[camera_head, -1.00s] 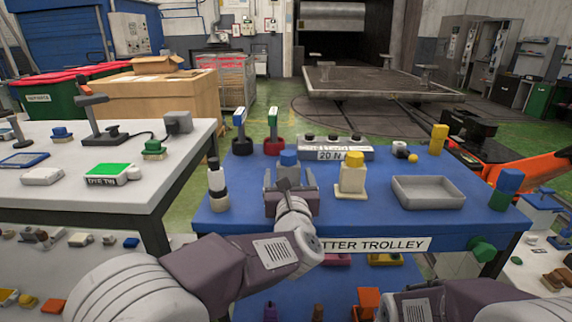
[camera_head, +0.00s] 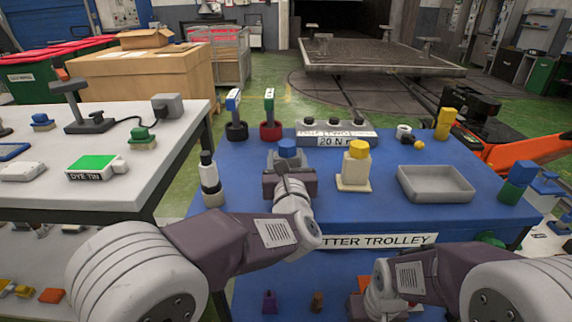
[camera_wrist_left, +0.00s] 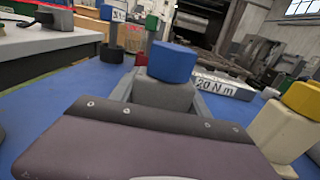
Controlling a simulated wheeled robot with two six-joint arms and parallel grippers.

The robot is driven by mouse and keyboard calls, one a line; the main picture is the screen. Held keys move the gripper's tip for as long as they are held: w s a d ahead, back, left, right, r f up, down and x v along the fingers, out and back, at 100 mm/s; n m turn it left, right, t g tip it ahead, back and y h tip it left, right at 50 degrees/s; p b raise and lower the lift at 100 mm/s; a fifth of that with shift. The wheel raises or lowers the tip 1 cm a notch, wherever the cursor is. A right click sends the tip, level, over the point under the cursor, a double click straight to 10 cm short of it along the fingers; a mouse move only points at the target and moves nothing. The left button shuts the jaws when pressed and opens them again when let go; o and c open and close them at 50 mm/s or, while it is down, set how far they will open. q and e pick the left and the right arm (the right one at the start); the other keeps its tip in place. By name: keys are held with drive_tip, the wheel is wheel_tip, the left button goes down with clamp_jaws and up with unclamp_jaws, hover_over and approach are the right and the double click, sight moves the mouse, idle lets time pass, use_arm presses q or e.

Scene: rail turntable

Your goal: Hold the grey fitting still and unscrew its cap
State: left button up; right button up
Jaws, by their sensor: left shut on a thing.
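The grey fitting (camera_head: 275,158) stands upright on the blue trolley top with its blue cap (camera_head: 288,148) on it. In the left wrist view the grey body (camera_wrist_left: 165,94) and the square-looking blue cap (camera_wrist_left: 171,62) are just beyond my gripper's dark housing. My left gripper (camera_head: 289,162) is shut on the fitting, with a finger on each side of the grey body, below the cap. The lower part of the fitting is hidden by the gripper. My right arm's wrist shows at the bottom right, below the trolley top; its gripper fingers cannot be seen.
A cream fitting with a yellow cap (camera_head: 355,172) stands close right of the held one. A grey tray (camera_head: 436,184) lies farther right. A white-and-black bottle (camera_head: 210,180) stands left. Behind are a "20 N m" block (camera_head: 337,132) and two stands in round bases.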

use_arm(q)
clamp_jaws()
drive_tip(key=o, duration=1.3)
unclamp_jaws()
wheel_tip(320, 180, up, 10)
